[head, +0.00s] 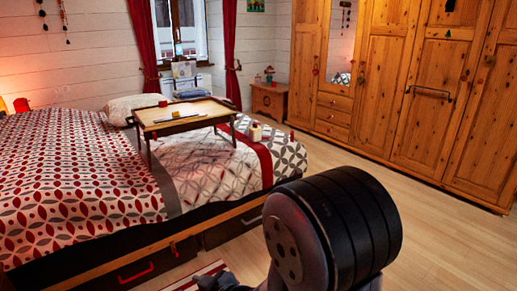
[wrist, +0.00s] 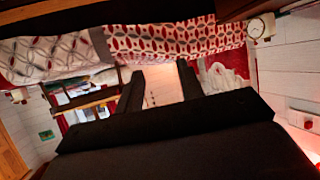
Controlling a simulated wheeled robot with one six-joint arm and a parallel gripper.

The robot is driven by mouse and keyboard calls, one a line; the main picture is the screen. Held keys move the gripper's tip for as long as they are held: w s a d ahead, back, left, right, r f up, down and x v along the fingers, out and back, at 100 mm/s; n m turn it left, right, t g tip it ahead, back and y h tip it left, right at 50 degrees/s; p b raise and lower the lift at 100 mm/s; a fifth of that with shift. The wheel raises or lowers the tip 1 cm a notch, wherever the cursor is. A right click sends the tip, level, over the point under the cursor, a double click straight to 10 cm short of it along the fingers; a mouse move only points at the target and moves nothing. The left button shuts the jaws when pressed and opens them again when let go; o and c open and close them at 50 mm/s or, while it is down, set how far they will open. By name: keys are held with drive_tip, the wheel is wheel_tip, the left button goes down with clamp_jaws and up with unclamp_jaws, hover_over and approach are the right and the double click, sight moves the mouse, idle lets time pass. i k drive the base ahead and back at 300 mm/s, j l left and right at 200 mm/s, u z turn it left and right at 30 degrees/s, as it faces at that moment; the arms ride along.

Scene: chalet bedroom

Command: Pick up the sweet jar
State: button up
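A small pale jar-like container (head: 255,132), which looks like the sweet jar, stands on the bed near its far right edge, right of the wooden bed tray (head: 192,126). It is too small to make out its contents. My gripper (wrist: 158,70) shows in the wrist view with its two dark fingers apart and nothing between them. It is well away from the jar. The wrist view is upside down, with the bed (wrist: 165,38) along its top. A small pale object (wrist: 18,95) at its left edge cannot be identified for sure.
The bed tray carries a red mug (head: 162,104) and papers. A small red object (head: 291,137) is near the bed's right edge. A wooden wardrobe (head: 400,85) lines the right wall. The wooden floor (head: 440,225) between bed and wardrobe is clear.

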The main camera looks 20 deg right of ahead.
sight(256, 136)
drive_tip(key=i+l+z, duration=0.2)
drive_tip(key=i, duration=0.4)
drive_tip(key=i+z, duration=0.15)
drive_tip(key=i, duration=0.5)
drive_tip(key=i+z, duration=0.2)
drive_tip(key=i, duration=0.45)
drive_tip(key=i+z, duration=0.15)
drive_tip(key=i, duration=0.45)
drive_tip(key=i+j+z, duration=0.2)
drive_tip(key=i, duration=0.4)
